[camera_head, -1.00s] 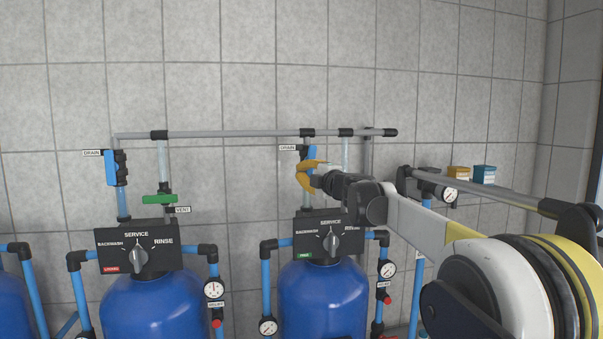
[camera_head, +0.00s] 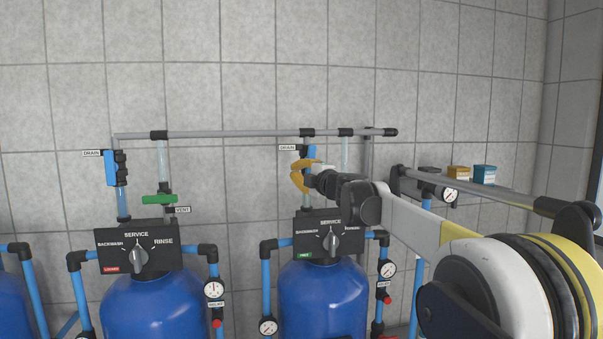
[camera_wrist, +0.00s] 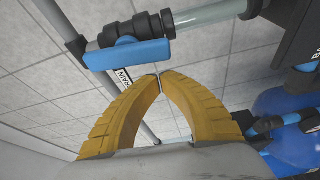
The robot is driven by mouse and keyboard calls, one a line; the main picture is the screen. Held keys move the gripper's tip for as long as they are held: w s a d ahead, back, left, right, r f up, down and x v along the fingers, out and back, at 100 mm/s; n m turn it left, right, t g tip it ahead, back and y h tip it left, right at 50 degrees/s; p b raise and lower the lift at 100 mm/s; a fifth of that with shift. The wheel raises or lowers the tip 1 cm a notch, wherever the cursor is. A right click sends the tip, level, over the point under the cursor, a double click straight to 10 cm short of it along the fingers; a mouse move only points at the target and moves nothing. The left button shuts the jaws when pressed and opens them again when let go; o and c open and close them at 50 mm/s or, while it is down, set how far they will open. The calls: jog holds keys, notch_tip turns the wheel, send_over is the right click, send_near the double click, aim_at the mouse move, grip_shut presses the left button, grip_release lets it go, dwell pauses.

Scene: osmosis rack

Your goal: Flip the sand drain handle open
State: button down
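The blue drain handle (camera_head: 312,153) hangs along the vertical pipe above the right tank, beside a DRAIN label. In the wrist view the blue handle (camera_wrist: 130,53) lies along its black valve body and the clear pipe. My gripper (camera_head: 294,174) is in front of the lower part of this valve and hides some of it. In the wrist view, the yellow fingertips of my gripper (camera_wrist: 160,77) meet with nothing between them.
A second blue drain handle (camera_head: 111,168) and a green vent handle (camera_head: 158,199) are above the left tank (camera_head: 155,305). A grey pipe (camera_head: 230,134) runs across above the valves. Control heads with dials, such as the right one (camera_head: 316,239), sit below. Gauges and blue pipes flank the tanks.

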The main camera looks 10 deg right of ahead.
jog(key=s+a+b+v, duration=0.1)
jog(key=a+b+v, duration=0.1)
jog(key=v, duration=0.7)
jog(key=s+d+f+m+g+h+b, duration=0.1)
jog(key=s+d+f+m+h+b, duration=0.2)
jog(key=s+f+m+b, duration=0.5)
jog(key=s+d+f+m+g+h+b, duration=0.1)
jog(key=s+d+f+m+h+b, duration=0.4)
jog(key=f, duration=0.6)
jog(key=s+f+m+g+h+b, duration=0.1)
jog(key=s+f+m+h+b, duration=0.15)
jog(key=s+f+b, duration=0.5)
jog(key=s+a+f+m+g+y+b, duration=0.1)
jog(key=s+a+f+g+b, duration=0.1)
jog(key=s+f, duration=0.5)
jog(key=s+a+f+m+g+y+b, duration=0.2)
jog(key=s+f, duration=0.6)
jog(key=f, duration=1)
jog(key=s+a+f+m+g+y+b, duration=0.1)
jog(key=s+f+b, duration=0.5)
jog(key=f, duration=0.7)
jog(key=s+a+m+g, duration=0.1)
jog(key=s+a+g, duration=0.1)
jog(key=a, duration=0.1)
